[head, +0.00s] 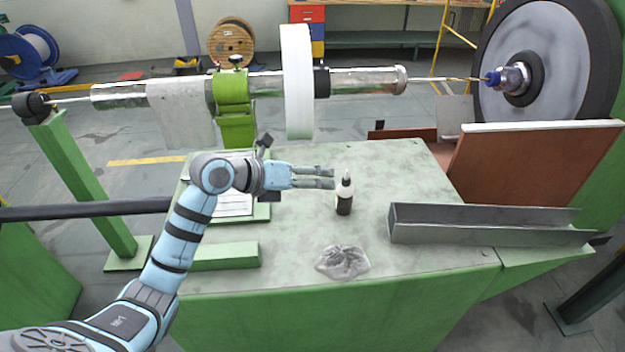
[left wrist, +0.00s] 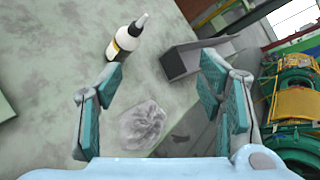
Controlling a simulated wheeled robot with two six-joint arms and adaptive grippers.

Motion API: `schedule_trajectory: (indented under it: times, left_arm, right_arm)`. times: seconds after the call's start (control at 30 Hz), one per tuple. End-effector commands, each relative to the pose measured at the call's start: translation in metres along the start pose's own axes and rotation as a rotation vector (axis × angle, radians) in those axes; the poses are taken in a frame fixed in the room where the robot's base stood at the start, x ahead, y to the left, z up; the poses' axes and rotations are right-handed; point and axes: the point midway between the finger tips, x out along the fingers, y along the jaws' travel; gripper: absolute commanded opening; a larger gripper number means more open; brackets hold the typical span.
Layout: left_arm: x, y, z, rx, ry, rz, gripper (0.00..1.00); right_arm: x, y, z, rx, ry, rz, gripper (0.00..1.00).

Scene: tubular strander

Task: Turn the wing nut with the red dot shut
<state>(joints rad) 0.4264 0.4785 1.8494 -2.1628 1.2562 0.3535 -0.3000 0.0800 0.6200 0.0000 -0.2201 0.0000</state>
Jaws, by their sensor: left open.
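I cannot make out a wing nut with a red dot in either view. A dark knob (head: 236,60) sits on top of the green clamp (head: 232,95) around the horizontal shaft, with no red dot visible on it. My left gripper (head: 333,177) is over the green bench, below and to the right of the clamp. Its fingers are apart and nothing is between them. In the left wrist view the left gripper (left wrist: 163,85) also shows open and empty, with the bench surface beyond it. My right gripper is not in view.
A metal channel (head: 480,232) lies at the right. A white disc (head: 297,85) and a large wheel (head: 550,60) stand behind.

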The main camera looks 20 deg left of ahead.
Motion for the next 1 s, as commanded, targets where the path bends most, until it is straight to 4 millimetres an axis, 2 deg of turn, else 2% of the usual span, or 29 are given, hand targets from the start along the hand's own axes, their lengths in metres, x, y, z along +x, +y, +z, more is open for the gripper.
schedule_trajectory:
  times: [0.1, 0.43, 0.47, 0.57, 0.6, 0.67, 0.7, 0.73, 0.77, 0.8, 0.83, 0.87, 0.9, 0.97, 1.0]
  left_arm:
    - [0.001, -0.008, 0.000, -0.007, -0.018, -0.037, 0.62]
    - [0.001, -0.014, -0.001, -0.014, -0.030, -0.066, 0.62]
    - [0.001, -0.020, -0.001, -0.021, -0.043, -0.095, 0.62]
    - [-0.006, -0.066, 0.000, -0.105, -0.157, -0.319, 0.62]
    - [-0.018, -0.090, 0.004, -0.186, -0.242, -0.454, 0.62]
    - [-0.051, -0.113, 0.019, -0.394, -0.418, -0.661, 0.62]
    - [-0.078, -0.108, 0.031, -0.590, -0.555, -0.769, 0.62]
    - [-0.097, -0.093, 0.038, -0.756, -0.660, -0.819, 0.62]
    - [-0.112, -0.071, 0.041, -0.926, -0.760, -0.840, 0.62]
    - [-0.124, -0.035, 0.035, -1.147, -0.875, -0.823, 0.62]
    - [-0.128, -0.008, 0.024, -1.304, -0.945, -0.784, 0.62]
    - [-0.130, 0.018, 0.009, -1.453, -1.005, -0.729, 0.62]
    - [-0.129, 0.050, -0.018, -1.634, -1.068, -0.634, 0.62]
    - [-0.125, 0.085, -0.065, -1.870, -1.126, -0.465, 0.62]
    - [-0.121, 0.101, -0.098, -2.001, -1.145, -0.342, 0.62]
  right_arm:
    - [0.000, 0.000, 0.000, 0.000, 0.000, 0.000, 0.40]
    - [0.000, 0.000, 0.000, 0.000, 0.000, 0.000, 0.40]
    - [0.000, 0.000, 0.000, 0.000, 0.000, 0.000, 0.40]
    - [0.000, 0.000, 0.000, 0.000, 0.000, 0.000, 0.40]
    - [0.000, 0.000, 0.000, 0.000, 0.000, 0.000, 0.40]
    - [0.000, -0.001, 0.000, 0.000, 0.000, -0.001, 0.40]
    - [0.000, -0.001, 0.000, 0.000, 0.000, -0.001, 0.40]
    - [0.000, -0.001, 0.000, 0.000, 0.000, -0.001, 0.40]
    - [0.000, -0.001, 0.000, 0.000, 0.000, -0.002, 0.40]
    - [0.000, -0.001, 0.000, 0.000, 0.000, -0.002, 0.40]
    - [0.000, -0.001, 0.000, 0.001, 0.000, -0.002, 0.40]
    - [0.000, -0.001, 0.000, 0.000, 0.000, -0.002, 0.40]
    - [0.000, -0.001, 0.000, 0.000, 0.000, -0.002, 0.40]
    - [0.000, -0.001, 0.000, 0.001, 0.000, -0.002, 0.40]
    - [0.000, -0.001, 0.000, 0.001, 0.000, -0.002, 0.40]
